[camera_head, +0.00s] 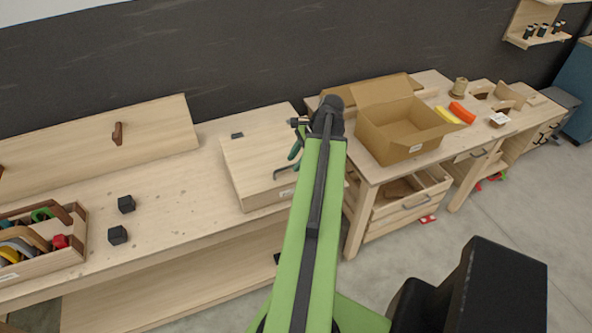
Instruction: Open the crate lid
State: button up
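A low pale wooden crate (241,180) sits on the left workbench, just left of my arm. Its flat lid (250,151) appears shut, lying level on top. A dark bent handle (284,173) shows near the front right edge of the lid. My green arm reaches up from the bottom of the view. My gripper (296,150) is at its far end, seen as small dark green parts over the right side of the lid, behind the handle. The arm hides the crate's right end. I cannot tell whether the fingers are apart or touch anything.
Two black cubes (118,235) and an open tool tray (62,259) are on the left workbench (175,205). A wooden panel (60,143) with a brown handle stands at its back. An open cardboard box (387,151) is on the right bench. Bare benchtop lies left of the crate.

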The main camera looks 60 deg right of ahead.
jog(key=shift+w+a+f, duration=0.1)
jog(key=shift+w+f, duration=0.1)
jog(key=shift+f, duration=0.35)
jog(key=c, duration=0.7)
grip_shut()
dwell(0.4)
